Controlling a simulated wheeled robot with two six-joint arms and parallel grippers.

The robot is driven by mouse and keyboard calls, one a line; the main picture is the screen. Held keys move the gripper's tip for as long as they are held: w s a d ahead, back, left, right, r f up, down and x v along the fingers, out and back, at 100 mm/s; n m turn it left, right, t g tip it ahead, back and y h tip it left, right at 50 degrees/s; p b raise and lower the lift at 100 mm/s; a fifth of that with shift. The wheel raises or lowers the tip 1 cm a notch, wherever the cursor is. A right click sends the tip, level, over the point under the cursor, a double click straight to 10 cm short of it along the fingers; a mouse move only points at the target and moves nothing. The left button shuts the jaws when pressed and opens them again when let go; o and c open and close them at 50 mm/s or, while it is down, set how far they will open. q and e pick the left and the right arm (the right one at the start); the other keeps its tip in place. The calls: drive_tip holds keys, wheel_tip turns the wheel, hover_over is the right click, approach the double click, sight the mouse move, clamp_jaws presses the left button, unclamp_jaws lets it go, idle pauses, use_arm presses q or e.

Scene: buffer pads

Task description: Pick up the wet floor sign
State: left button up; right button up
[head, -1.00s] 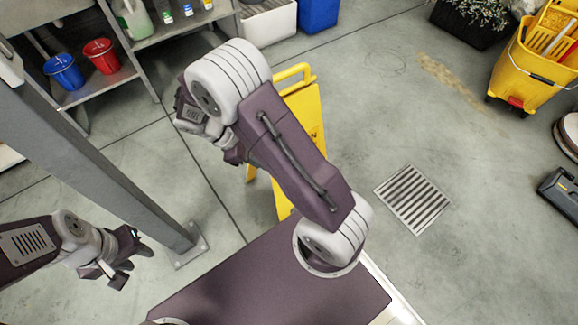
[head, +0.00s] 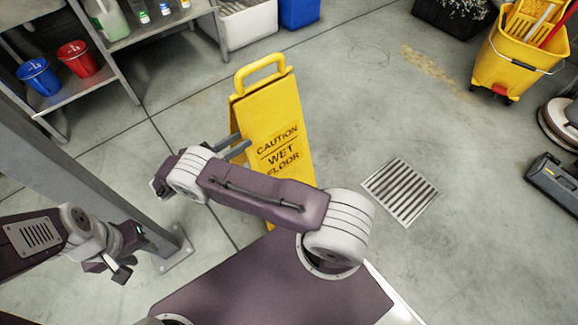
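The yellow wet floor sign (head: 268,108) stands upright on the grey floor, its loop handle on top and its "CAUTION WET FLOOR" face toward me. My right arm crosses in front of it and hides its lower part. My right gripper (head: 236,148) is at the sign's left edge, well below the handle; its two grey fingers look apart with nothing seen between them. I cannot tell whether they touch the sign. My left gripper (head: 128,254) is at the lower left, far from the sign, open and empty.
A grey metal post (head: 100,180) stands between my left arm and the sign. A shelf (head: 92,88) with red and blue buckets is at upper left. A yellow mop bucket (head: 515,65) is at upper right. The floor around the drain grate (head: 400,190) is clear.

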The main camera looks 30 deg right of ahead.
sight(262, 127)
drive_tip(key=d, duration=0.3)
drive_tip(key=shift+w+d, duration=0.15)
drive_tip(key=shift+d, duration=0.25)
drive_tip(key=d+b, duration=0.1)
drive_tip(key=d, duration=0.1)
drive_tip(key=d+b, duration=0.1)
drive_tip(key=d, duration=0.2)
drive_tip(key=shift+w+r, duration=0.15)
clamp_jaws()
drive_tip(key=shift+r, duration=0.1)
idle(0.7)
